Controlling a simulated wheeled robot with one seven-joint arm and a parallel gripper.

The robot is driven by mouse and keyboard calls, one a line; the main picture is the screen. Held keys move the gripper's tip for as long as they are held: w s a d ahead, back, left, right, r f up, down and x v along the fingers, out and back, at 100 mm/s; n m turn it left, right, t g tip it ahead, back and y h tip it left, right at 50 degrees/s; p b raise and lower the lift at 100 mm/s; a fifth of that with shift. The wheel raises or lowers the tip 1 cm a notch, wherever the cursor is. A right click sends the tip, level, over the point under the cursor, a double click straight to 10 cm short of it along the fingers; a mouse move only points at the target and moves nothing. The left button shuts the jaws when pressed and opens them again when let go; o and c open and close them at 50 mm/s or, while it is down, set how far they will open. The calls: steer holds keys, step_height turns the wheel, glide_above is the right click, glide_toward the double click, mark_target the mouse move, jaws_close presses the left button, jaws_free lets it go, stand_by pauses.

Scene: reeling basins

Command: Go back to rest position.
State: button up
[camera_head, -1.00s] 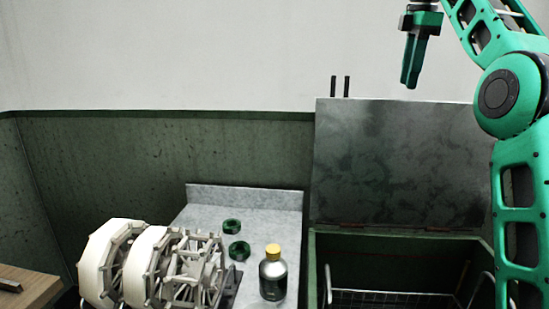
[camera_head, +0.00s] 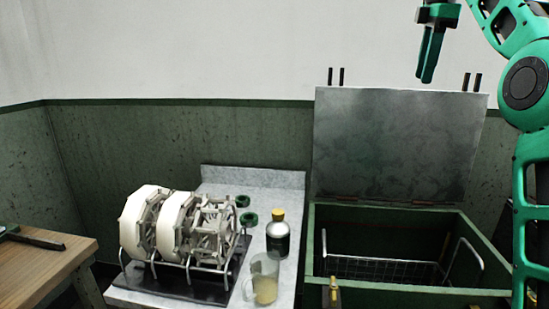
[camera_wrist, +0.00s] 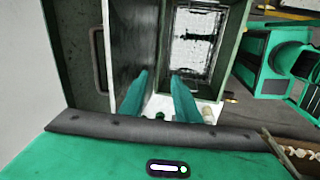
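My gripper (camera_head: 428,78) is raised high at the upper right, in front of the white wall and above the open metal lid (camera_head: 395,145). Its two green fingers point down. In the wrist view my gripper (camera_wrist: 157,76) shows its fingers apart, with nothing between them. Below them lies the green basin (camera_wrist: 205,100), which holds a wire basket (camera_wrist: 190,45). The basin also shows in the head view (camera_head: 400,217), at the lower right beside my arm.
A grey counter (camera_head: 250,178) holds white reels on a dark stand (camera_head: 190,283), two green rings (camera_head: 249,218), a yellow-capped bottle (camera_head: 278,240) and a glass jug (camera_head: 264,278). A wooden table (camera_head: 45,270) stands at left. The air around my gripper is clear.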

steer(key=s+d+f+m+g, duration=0.2)
steer(key=s+f+m, duration=2)
steer(key=s+f, duration=1.8)
steer(key=shift+s+d+f+y, duration=0.3)
steer(key=shift+s+d+f, duration=0.1)
steer(key=shift+d, duration=0.25)
steer(key=shift+w+f, duration=0.2)
steer(key=shift+w, duration=0.45)
